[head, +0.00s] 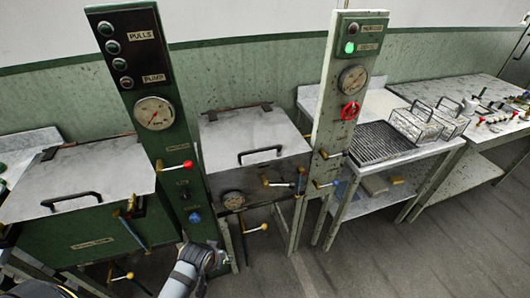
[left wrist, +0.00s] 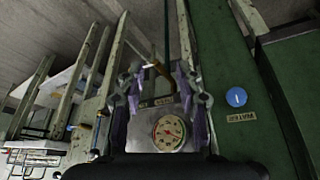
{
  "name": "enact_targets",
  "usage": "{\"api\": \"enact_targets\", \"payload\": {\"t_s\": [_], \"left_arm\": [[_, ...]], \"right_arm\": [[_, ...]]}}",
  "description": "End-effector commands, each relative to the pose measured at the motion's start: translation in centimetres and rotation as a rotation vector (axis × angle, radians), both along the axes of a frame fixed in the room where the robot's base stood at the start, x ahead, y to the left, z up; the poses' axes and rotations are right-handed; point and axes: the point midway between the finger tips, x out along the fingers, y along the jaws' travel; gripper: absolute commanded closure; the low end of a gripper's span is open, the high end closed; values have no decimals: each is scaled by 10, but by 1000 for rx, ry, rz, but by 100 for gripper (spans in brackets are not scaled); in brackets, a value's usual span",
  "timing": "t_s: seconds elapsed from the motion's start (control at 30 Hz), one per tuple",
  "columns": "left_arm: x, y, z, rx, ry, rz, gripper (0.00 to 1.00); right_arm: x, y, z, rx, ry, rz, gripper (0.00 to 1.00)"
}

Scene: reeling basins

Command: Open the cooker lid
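Two cookers stand side by side with shut flat grey lids. The left lid (head: 75,170) has a black bar handle (head: 70,200) at its front. The middle lid (head: 245,140) has a similar black handle (head: 260,154). In the left wrist view my gripper's two fingers (left wrist: 163,85) are apart with nothing held. My right gripper is not in view.
Levers jut from the fronts. A table (head: 385,110) with wire baskets (head: 415,123) is farther right. Floor is clear at right.

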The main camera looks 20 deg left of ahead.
Motion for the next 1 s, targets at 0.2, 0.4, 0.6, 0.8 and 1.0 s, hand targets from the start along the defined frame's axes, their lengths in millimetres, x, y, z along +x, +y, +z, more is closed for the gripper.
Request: {"api": "enact_targets", "payload": {"t_s": [0.2,0.4,0.6,0.8,1.0], "left_arm": [[95,-29,98,-399,-352,344,64],[171,-40,172,-925,-574,646,64],[210,-36,224,-1335,-649,816,64],[215,-35,230,-1390,-653,836,64],[245,-41,226,-1391,-653,837,64]], "right_arm": [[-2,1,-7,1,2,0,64],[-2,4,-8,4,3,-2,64],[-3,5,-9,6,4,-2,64],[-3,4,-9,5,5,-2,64],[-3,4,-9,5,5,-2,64]]}}
